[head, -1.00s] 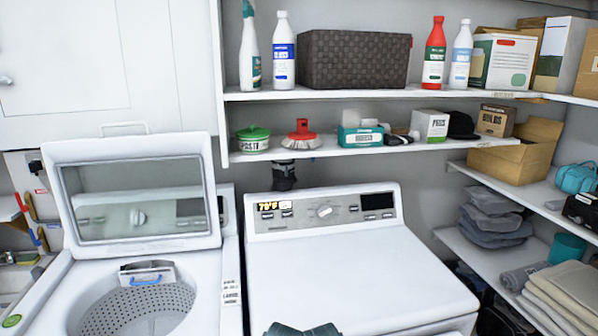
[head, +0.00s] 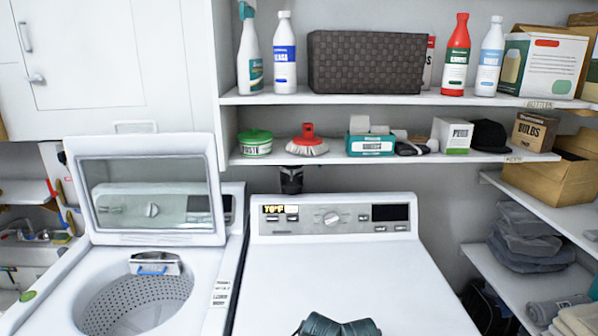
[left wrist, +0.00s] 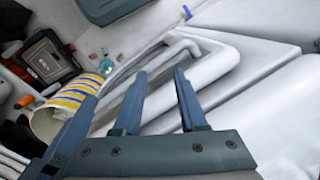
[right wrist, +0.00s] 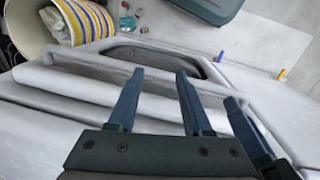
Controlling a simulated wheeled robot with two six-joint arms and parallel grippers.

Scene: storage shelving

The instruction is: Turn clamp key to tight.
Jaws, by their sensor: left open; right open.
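I cannot make out a clamp or its key in any view. My left gripper (left wrist: 158,73) is open and empty in the left wrist view, with a white machine with a raised frame beyond its fingers. My right gripper (right wrist: 160,72) is open and empty in the right wrist view, facing similar white surfaces. A further blue finger shows at the edge of each wrist view, so the grippers seem side by side. In the head view only dark teal parts of mine show at the bottom edge.
An open-lidded washer (head: 30,320) stands left of a closed white dryer (head: 340,270). Loaded shelves (head: 400,98) run above and along the right. A dark fixture (head: 291,180) sits under the lower shelf. A striped basket (left wrist: 80,95) is near the machine in the left wrist view.

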